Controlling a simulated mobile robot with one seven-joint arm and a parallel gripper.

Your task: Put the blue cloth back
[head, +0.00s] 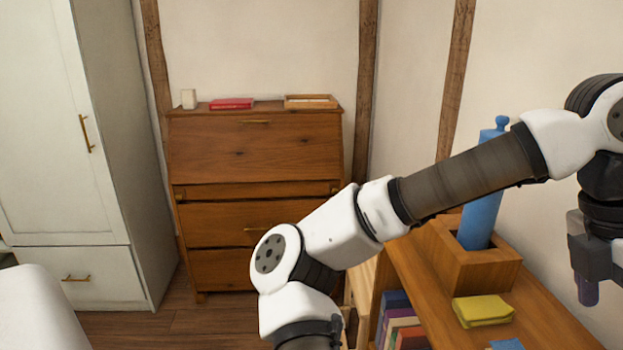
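A small piece of blue cloth (507,344) shows at the bottom edge of the head view, on the wooden shelf top. Most of it is cut off by the frame. My gripper (588,288) hangs at the right edge, pointing down, above the shelf top and to the right of the blue cloth, apart from it. Whether the fingers are open or shut does not show.
A folded yellow cloth (483,311) lies on the shelf top (548,305). Behind it stands a wooden box (478,272) holding a tall blue object (481,215). Books (402,325) stand below. A wooden bureau (255,160) and white wardrobe (55,120) stand behind.

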